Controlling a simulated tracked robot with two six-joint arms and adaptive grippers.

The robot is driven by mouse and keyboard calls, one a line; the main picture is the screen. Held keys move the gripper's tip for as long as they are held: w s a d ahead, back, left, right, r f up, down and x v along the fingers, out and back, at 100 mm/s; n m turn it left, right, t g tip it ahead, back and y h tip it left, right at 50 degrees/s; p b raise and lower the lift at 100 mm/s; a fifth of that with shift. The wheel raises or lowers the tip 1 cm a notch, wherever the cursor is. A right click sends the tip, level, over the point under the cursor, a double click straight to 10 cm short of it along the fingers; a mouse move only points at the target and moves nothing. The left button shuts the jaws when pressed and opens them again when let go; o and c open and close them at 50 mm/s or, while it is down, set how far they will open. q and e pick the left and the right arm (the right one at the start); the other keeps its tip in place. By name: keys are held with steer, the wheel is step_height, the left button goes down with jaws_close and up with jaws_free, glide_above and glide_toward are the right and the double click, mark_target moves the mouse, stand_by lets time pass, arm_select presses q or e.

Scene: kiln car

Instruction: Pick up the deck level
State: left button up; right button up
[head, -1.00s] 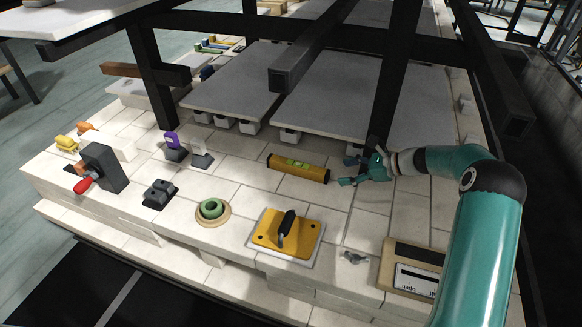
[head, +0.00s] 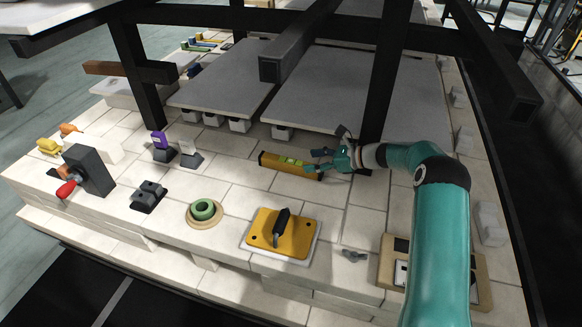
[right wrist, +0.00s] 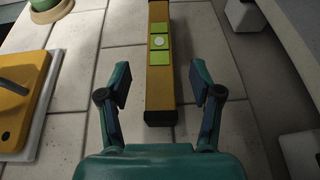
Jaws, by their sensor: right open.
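The deck level is a yellow-brown bar with bright green windows. In the head view the deck level (head: 285,164) lies on the pale brick deck, in front of the grey slabs. In the right wrist view the deck level (right wrist: 160,95) runs away from me, its near end between the fingers. My right gripper (head: 318,160) is at the right end of the level. In the right wrist view the right gripper (right wrist: 161,88) is open, with a gap on both sides of the bar. My left gripper is not in view.
A yellow float with a black handle (head: 283,236) lies in front of the level, with a green ring (head: 203,209) to its left. A black post (head: 383,95) stands just behind my right gripper. Dark beams cross overhead. Bare deck surrounds the level's front side.

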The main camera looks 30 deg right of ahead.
mark_target(294, 162)
steer(key=x, duration=0.5)
steer(key=shift+w+a+f+b, duration=0.1)
steer(key=shift+w+a+b, duration=0.05)
steer(key=shift+w+b, duration=0.15)
jaws_close()
